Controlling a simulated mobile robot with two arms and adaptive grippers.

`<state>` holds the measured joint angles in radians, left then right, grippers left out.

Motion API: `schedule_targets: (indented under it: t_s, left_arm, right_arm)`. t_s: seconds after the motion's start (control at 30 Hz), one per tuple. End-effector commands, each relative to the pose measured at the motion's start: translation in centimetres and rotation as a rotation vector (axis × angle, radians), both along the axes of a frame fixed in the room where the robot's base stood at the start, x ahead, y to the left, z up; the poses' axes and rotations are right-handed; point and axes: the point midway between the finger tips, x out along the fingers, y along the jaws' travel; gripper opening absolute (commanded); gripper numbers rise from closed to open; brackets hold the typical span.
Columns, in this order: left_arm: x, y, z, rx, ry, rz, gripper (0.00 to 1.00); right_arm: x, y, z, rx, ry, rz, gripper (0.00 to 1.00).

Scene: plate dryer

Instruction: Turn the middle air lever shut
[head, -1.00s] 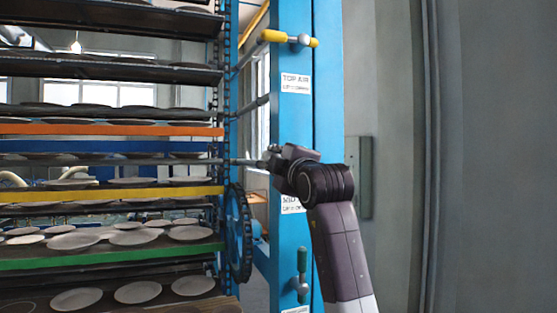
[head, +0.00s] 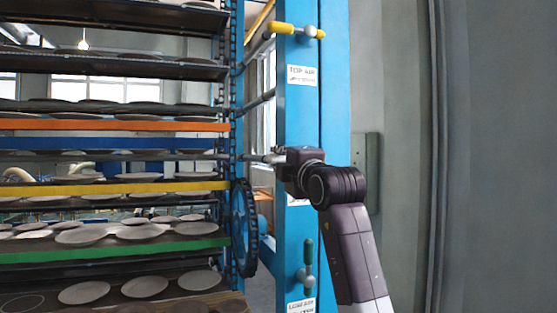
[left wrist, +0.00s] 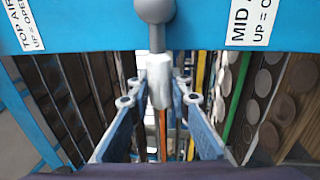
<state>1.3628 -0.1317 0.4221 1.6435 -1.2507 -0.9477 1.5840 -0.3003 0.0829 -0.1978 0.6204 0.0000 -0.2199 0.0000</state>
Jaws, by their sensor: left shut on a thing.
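The middle air lever has a grey ball pivot (left wrist: 155,10) on the blue post and a pale grey handle (left wrist: 160,88), both clear in the left wrist view. My left gripper (left wrist: 160,100) is shut on this handle, with one finger on each side of it. In the head view my left gripper (head: 276,158) is at the post's left edge, between the top and bottom levers, and its body hides most of the middle lever. The "MID" label (left wrist: 248,22) is beside the pivot. My right gripper is in neither view.
The top air lever (head: 296,30) has a yellow handle lying sideways. The lower lever (head: 308,262) has a green handle standing upright. Dryer shelves with plates and a dark chain wheel (head: 245,228) are left of the post. A grey wall (head: 500,150) is at right.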

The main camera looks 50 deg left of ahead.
Motion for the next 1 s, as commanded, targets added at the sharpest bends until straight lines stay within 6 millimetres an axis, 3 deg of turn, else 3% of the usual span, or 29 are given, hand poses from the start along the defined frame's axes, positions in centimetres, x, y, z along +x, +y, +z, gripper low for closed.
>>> schedule_targets:
  t_s: [0.03, 0.07, 0.23, 0.63, 1.0]
  left_arm:
    - [0.0, 0.1, -0.4, -0.008, 0.003, 0.002, 0.00]
    - [0.0, 0.1, -0.4, -0.008, 0.003, 0.002, 0.19]
    - [0.0, 0.1, -0.3, -0.007, 0.003, 0.001, 0.37]
    - [-0.3, -0.9, -0.3, -0.003, 0.001, -0.001, 0.37]
    - [-3.1, -7.8, -1.6, -0.004, 0.002, -0.003, 0.37]
  right_arm:
    - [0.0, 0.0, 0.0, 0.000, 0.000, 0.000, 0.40]
    - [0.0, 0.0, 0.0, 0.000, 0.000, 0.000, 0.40]
    - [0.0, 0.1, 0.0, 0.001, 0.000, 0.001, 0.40]
    - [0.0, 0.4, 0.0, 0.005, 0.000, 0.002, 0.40]
    - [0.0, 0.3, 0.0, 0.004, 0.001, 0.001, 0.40]
